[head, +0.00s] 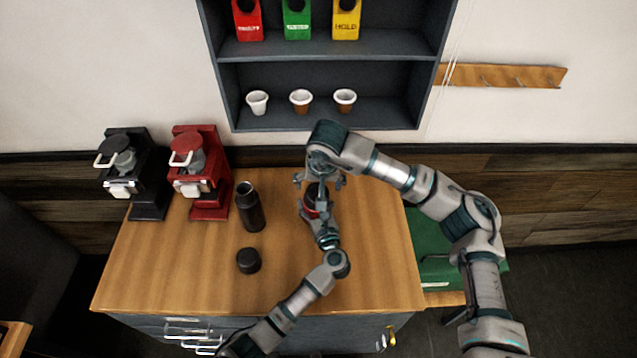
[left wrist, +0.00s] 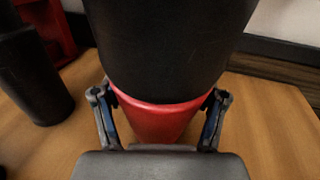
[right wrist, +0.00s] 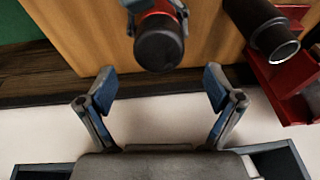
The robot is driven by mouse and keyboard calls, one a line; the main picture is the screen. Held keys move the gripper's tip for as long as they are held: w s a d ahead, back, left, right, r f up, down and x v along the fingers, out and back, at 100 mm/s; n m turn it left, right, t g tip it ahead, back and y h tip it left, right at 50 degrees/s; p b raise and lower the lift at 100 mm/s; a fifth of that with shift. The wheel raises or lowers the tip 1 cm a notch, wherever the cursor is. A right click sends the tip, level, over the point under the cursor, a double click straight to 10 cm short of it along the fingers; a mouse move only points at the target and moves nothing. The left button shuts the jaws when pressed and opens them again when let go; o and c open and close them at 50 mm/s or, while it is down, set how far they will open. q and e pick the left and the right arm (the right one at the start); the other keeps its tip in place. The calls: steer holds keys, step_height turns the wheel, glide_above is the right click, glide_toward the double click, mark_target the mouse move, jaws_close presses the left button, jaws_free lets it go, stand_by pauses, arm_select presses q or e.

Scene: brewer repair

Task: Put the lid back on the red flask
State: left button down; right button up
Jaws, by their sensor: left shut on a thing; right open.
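The red flask (head: 311,206) stands upright on the wooden counter, mostly hidden by my arms in the head view. My left gripper (head: 318,217) is shut around its red body, with a finger on each side in the left wrist view (left wrist: 160,125). A black lid (left wrist: 170,45) sits on top of the flask; the right wrist view shows its round top (right wrist: 159,48). Whether it is tightened cannot be told. My right gripper (head: 319,181) is open and empty near the lid; in the right wrist view, its fingertips (right wrist: 160,85) are apart from it.
A black flask (head: 251,208) stands open to the left, with a separate black lid (head: 248,261) in front of it. A red brewer (head: 205,190) and a black brewer (head: 145,185) stand at the back left. A shelf (head: 320,118) with cups hangs behind. The front left counter is clear.

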mark_target(317, 192)
steer(key=x, duration=0.8)
